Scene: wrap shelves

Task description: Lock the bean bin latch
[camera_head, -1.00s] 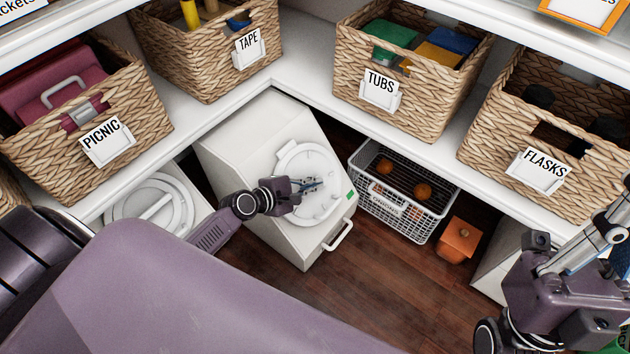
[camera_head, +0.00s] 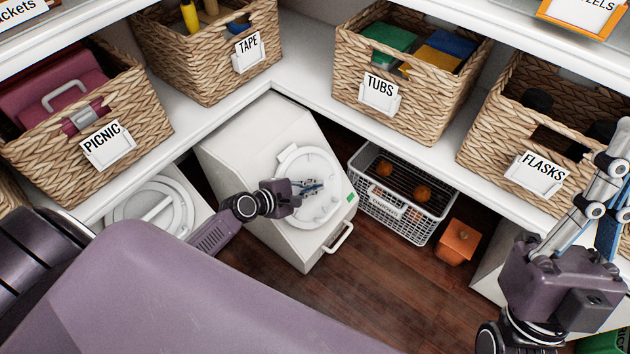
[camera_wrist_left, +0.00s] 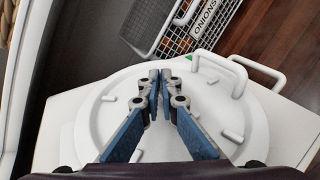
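The white bin (camera_head: 240,150) with a round lid (camera_head: 322,205) stands on the floor under the corner shelf. I take it for the bean bin, as no name on it can be read. My left gripper (camera_head: 318,186) is over the lid. In the left wrist view its blue fingers (camera_wrist_left: 160,76) come together at the tips above the lid (camera_wrist_left: 95,125), with nothing visible between them. Whether they touch the lid I cannot tell. Small pegs stick up from the lid, and a white loop handle (camera_wrist_left: 225,62) is beyond the fingertips. My right gripper (camera_head: 612,165) is at the right edge, partly cut off.
A wire onions basket (camera_head: 400,207) stands right of the bin, with an orange box (camera_head: 458,242) beside it. Another white round-lidded bin (camera_head: 152,208) is at left. Wicker baskets line the shelf above. Dark wooden floor (camera_head: 370,285) is clear in front.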

